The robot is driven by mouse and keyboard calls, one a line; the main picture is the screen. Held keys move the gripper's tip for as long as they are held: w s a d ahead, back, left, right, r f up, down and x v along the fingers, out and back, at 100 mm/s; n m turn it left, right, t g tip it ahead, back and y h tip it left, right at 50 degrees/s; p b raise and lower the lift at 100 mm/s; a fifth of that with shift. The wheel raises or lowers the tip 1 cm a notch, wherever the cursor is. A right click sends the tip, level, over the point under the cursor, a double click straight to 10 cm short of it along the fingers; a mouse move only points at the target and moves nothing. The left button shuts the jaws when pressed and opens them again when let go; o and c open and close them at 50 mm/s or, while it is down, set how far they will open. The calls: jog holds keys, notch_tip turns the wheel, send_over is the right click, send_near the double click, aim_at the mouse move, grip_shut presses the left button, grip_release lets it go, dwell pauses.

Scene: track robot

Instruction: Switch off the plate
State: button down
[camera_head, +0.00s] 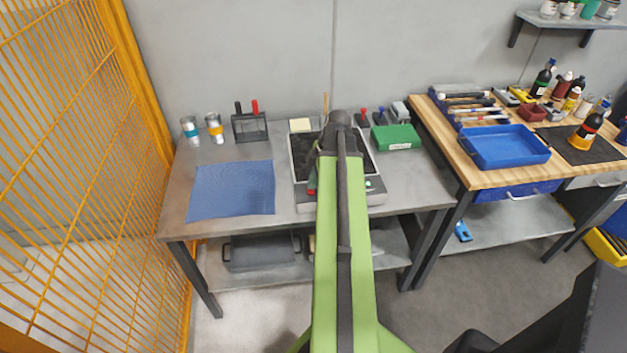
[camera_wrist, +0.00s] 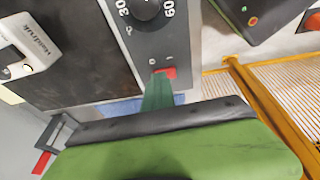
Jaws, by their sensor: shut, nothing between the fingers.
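The plate (camera_head: 376,197) is a pale, flat device with a dark top on the grey table, partly hidden by my arm in the head view. In the wrist view its grey front panel (camera_wrist: 178,45) carries a black numbered dial (camera_wrist: 145,8). Beside the dial is a small red switch (camera_wrist: 166,73) between O and I marks. My gripper (camera_wrist: 158,88) is shut and empty, its dark green tip right at the red switch. I cannot tell if it touches. Which way the switch is tipped is unclear. My gripper is largely hidden behind the arm in the head view.
A green box (camera_head: 396,137) is to the right. A wooden bench with a blue tray (camera_head: 506,146) stands further right. An orange mesh fence (camera_head: 75,130) closes the left side.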

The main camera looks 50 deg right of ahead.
notch_tip(320, 180, up, 6)
jog(key=p, duration=0.5)
jog(key=shift+f, duration=0.15)
jog(key=w+d+p+v, duration=0.1)
jog(key=p+v, duration=0.7)
jog(key=shift+d, duration=0.2)
jog(key=shift+s, duration=0.1)
jog(key=b+x, duration=0.4)
jog(key=s+b+x, duration=0.1)
jog(key=b+x, duration=0.3)
jog(key=s+b+x, duration=0.1)
jog(key=b+x, duration=0.4)
jog(key=shift+a+f, duration=0.25)
jog(key=shift+w, duration=0.1)
jog(key=shift+f, duration=0.1)
